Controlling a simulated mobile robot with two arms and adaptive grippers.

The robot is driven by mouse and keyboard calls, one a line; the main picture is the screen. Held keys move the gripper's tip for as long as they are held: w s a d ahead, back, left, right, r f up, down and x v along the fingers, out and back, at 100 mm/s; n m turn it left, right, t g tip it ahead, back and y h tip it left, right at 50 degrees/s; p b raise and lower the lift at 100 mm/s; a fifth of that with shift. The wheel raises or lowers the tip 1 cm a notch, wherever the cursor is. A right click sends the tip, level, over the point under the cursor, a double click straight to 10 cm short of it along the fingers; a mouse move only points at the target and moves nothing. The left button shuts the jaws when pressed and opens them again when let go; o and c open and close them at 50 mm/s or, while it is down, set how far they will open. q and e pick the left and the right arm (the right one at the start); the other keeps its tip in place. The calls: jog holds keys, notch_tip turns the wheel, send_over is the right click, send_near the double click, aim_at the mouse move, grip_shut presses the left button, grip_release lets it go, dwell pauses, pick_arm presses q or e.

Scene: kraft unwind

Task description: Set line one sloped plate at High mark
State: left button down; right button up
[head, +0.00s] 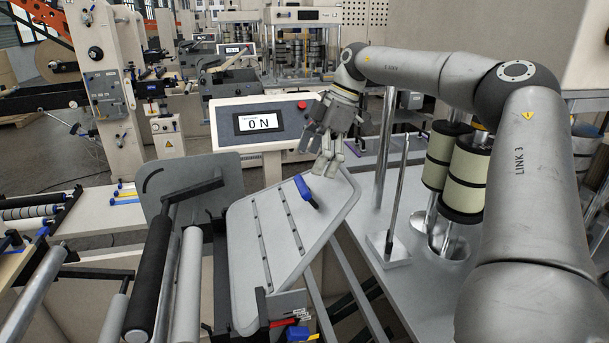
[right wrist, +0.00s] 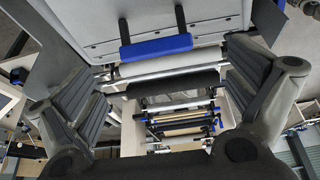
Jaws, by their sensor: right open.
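The sloped plate (head: 262,250) is a light grey tilted panel with rows of dark slots, in the middle of the head view. A blue handle (head: 306,192) sits near its upper right edge. In the right wrist view the plate (right wrist: 200,18) fills the top, with the blue handle (right wrist: 156,47) between my open fingers but further off. My right gripper (head: 327,165) is open and empty, just above and beyond the handle, apart from it. Small tags (head: 300,314) stand at the plate's lower end; their writing is too small to read. My left gripper is out of view.
A display (head: 262,122) reading 0 N, with a red button, stands behind the plate. Dark and pale rollers (head: 150,275) lie to its left. Cream rolls (head: 466,175) and a thin upright rod (head: 397,190) stand to the right.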

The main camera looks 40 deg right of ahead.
aim_at(303, 181)
jog(key=x, duration=0.1)
jog(key=p+x, duration=0.1)
jog(key=x, duration=0.1)
jog(key=shift+w+f, duration=0.2)
jog(key=shift+w, duration=0.2)
jog(key=shift+x, duration=0.85)
jog(key=shift+s+f, duration=0.1)
jog(key=shift+f, duration=0.05)
jog(key=shift+a+f, duration=0.1)
jog(key=shift+c, duration=0.6)
jog(key=c, duration=1.3)
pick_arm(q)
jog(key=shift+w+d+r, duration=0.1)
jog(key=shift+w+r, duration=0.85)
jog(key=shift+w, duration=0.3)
pick_arm(e)
jog(key=a+r, duration=0.1)
jog(key=w+a+r, duration=0.1)
jog(key=shift+w+a+r, duration=0.25)
jog(key=shift+r, duration=0.05)
jog(key=o, duration=1.4)
jog(key=shift+d+f, duration=0.1)
